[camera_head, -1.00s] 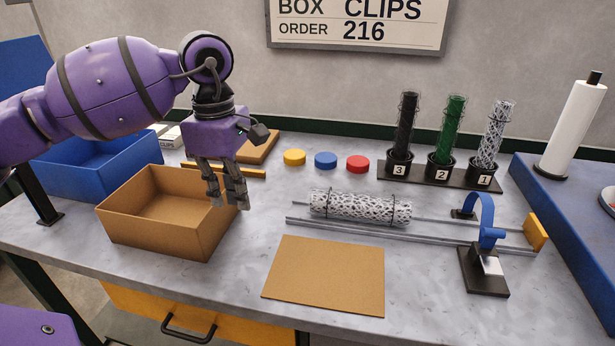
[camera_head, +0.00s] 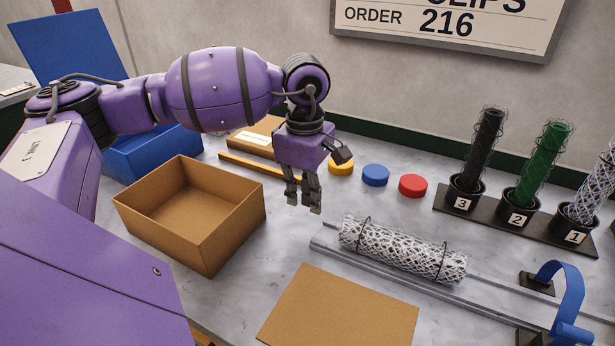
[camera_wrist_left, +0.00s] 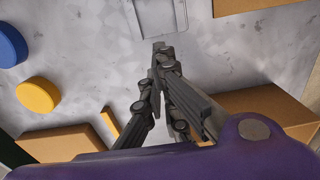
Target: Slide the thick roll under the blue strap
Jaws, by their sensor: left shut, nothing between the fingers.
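The thick roll (camera_head: 400,250), a white and grey mesh cylinder with two dark wire rings, lies on the metal rails (camera_head: 370,277) in the head view. The blue strap (camera_head: 571,298) arches over the rails beyond the roll's right end, apart from it. The strap's lower part is cut off by the frame edge. My left gripper (camera_head: 304,207) is shut and empty, pointing down above the table, left of and behind the roll's left end. Its closed fingers (camera_wrist_left: 161,60) also show in the left wrist view, with the rail ends ahead of them. My right gripper is out of view.
An open cardboard box (camera_head: 235,222) and a blue bin (camera_head: 150,155) stand at the left. Yellow (camera_head: 341,166), blue (camera_head: 375,175) and red (camera_head: 412,186) discs lie behind the roll. A rack (camera_head: 480,218) holds upright rolls numbered 1 to 3. A brown board (camera_head: 340,310) lies in front.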

